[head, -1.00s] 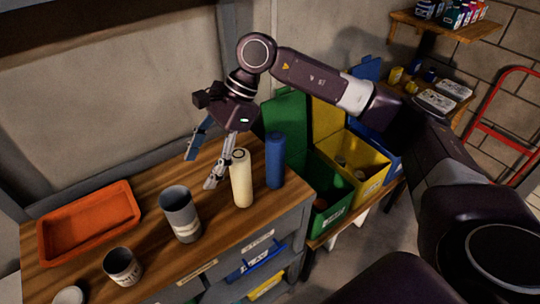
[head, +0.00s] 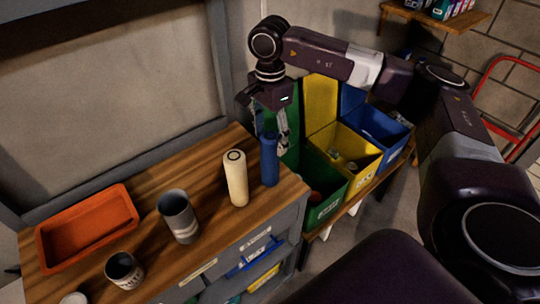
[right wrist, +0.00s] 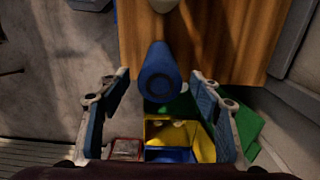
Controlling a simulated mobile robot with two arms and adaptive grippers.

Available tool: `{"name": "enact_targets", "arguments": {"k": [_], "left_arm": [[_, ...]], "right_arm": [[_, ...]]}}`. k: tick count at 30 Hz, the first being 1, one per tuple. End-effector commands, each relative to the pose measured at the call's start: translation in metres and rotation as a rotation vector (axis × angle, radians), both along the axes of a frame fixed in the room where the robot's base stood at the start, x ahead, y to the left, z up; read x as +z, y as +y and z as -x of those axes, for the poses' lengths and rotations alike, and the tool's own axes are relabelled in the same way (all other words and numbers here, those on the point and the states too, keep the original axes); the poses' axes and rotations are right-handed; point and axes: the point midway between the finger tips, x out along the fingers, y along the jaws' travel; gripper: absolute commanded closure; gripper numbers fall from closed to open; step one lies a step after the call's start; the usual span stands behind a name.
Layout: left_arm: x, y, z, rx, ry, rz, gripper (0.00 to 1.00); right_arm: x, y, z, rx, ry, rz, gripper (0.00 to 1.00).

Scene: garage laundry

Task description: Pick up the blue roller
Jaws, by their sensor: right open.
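The blue roller (head: 269,168) stands upright near the right edge of the wooden worktop (head: 207,172), beside a cream roller (head: 236,184). My right gripper (head: 271,140) points down at the top of the blue roller, its fingers open on either side. In the right wrist view, the blue roller (right wrist: 160,76) appears end-on between the two open blue-padded fingers, with gaps on both sides. I cannot tell whether a finger touches it. My left gripper is not in view.
An orange tray (head: 130,205), a grey cup (head: 179,218) and a smaller mug (head: 124,270) stand to the left on the worktop. Green (head: 330,208), yellow (head: 367,180) and blue (head: 395,148) bins stand right of it. The cream roller is close by.

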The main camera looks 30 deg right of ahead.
Motion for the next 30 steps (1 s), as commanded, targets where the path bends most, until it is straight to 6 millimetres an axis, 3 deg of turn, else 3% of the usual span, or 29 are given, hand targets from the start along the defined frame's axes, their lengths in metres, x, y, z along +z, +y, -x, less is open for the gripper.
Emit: {"name": "enact_targets", "arguments": {"k": [10,25,30], "left_arm": [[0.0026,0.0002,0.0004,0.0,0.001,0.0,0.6],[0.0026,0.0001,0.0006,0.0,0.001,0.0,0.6],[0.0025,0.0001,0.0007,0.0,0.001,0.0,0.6]], "right_arm": [[-0.0097,0.0004,0.0002,0.0,0.0,-0.001,0.43],[-0.0091,0.0005,0.0001,0.001,-0.001,-0.001,0.98],[-0.0089,0.0006,0.0,0.001,-0.001,-0.001,1.0]]}}
